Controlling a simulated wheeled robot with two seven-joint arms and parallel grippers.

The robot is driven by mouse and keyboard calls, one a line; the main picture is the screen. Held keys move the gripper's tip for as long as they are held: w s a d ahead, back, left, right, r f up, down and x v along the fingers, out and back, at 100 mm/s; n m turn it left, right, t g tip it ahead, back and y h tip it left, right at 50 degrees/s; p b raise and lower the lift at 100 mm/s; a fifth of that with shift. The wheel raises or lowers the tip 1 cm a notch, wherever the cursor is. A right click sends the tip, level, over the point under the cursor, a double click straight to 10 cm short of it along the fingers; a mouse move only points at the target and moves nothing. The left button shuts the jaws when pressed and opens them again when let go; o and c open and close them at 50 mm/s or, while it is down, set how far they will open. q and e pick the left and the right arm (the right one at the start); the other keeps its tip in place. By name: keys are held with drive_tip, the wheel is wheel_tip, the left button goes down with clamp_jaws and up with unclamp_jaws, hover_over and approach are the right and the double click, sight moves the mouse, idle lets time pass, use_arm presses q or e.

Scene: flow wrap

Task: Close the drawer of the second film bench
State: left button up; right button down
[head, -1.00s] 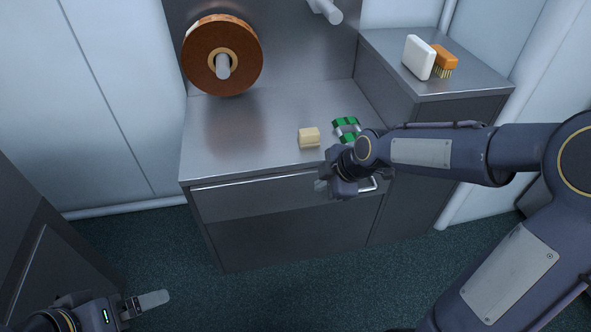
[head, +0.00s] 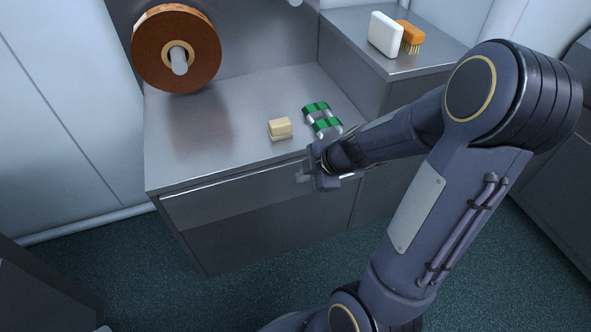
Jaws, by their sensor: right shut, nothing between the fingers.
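The film bench (head: 215,118) is a grey steel cabinet with a brown film roll (head: 150,52) on a spindle at its back left. Its drawer (head: 225,203) is a wide front panel under the worktop, with a bright top edge. The drawer front looks nearly flush with the bench; I cannot tell whether a small gap is left. My right gripper (head: 304,178) is shut and empty at the right part of the drawer front. It hides part of the drawer handle (head: 352,177). Whether it touches the front is unclear. My left gripper is out of view.
A cream block (head: 280,128) and a green-and-silver item (head: 322,119) lie on the worktop near its front right. A white block (head: 385,34) and an orange brush (head: 410,38) stand on the side cabinet (head: 430,62). The dark floor (head: 260,290) before the bench is clear.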

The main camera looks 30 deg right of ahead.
sight(289, 161)
drive_tip(key=w, duration=0.3)
drive_tip(key=w+p, duration=0.1)
drive_tip(key=shift+w+d+f, duration=0.2)
drive_tip(key=shift+d+f, duration=0.15)
drive_tip(key=shift+w+d+f+b, duration=0.15)
drive_tip(key=shift+w+f+b, duration=0.05)
drive_tip(key=shift+w+b, duration=0.5)
drive_tip(key=shift+w+d, duration=0.1)
drive_tip(key=shift+w, duration=0.25)
drive_tip(key=shift+r, duration=0.25)
drive_tip(key=shift+w, duration=0.1)
